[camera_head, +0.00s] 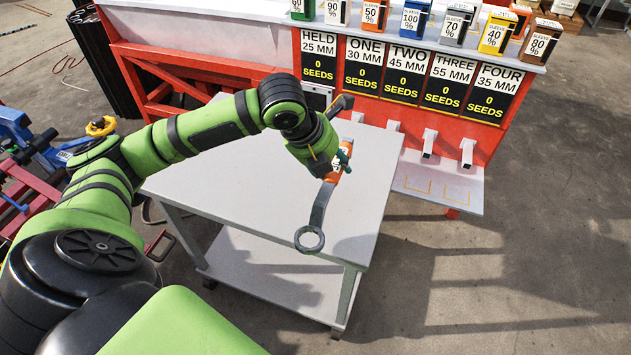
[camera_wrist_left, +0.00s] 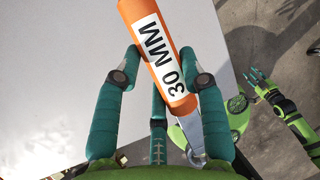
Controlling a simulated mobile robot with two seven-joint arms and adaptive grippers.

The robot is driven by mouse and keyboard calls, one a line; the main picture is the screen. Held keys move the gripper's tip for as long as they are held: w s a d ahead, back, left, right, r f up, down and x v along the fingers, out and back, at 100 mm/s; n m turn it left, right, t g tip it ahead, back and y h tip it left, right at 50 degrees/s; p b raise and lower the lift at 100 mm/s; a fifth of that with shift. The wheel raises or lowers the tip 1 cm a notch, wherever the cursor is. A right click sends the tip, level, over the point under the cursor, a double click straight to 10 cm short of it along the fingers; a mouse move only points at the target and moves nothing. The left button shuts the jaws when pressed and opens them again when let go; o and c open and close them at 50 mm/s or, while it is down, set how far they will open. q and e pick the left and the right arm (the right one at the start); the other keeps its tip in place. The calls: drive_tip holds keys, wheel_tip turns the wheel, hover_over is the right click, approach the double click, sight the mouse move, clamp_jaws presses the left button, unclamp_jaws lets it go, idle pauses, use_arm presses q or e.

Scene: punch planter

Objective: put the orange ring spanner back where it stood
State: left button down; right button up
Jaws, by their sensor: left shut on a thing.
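The orange ring spanner (camera_head: 319,210) is in my left gripper (camera_head: 338,164), above the grey table top. Its orange sleeve (camera_wrist_left: 160,48) reads "30 MM" in the left wrist view, between the teal fingers of the left gripper (camera_wrist_left: 157,82). In the head view its grey ring end (camera_head: 309,239) points toward me, near the table's front edge. The other end sticks out beyond the gripper toward the red stand. My right gripper (camera_wrist_left: 259,80) shows small at the right of the left wrist view, with its fingers spread and empty. It is outside the head view.
The grey table (camera_head: 215,185) has a bare top and a lower shelf. Behind it stands a red stand (camera_head: 475,135) with seed panels, several sleeve boxes on top and a low ledge (camera_head: 450,186). Tools and red and blue frames (camera_head: 35,150) lie left. The floor at right is clear.

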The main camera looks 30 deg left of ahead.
use_arm(q)
drive_tip(key=a, duration=0.1)
drive_tip(key=a+f, duration=0.2)
drive_tip(key=shift+s+a, duration=0.1)
drive_tip(key=shift+s, duration=0.15)
wheel_tip(320, 180, down, 4)
drive_tip(key=shift+f+b, duration=0.1)
drive_tip(key=shift+b, duration=0.6)
use_arm(e)
drive_tip(key=shift+s+a+f+g, duration=0.15)
drive_tip(key=shift+s+a+g, duration=0.1)
drive_tip(key=shift+g, duration=0.15)
use_arm(q)
drive_tip(key=c, duration=0.7)
unclamp_jaws()
drive_tip(key=shift+c, duration=0.2)
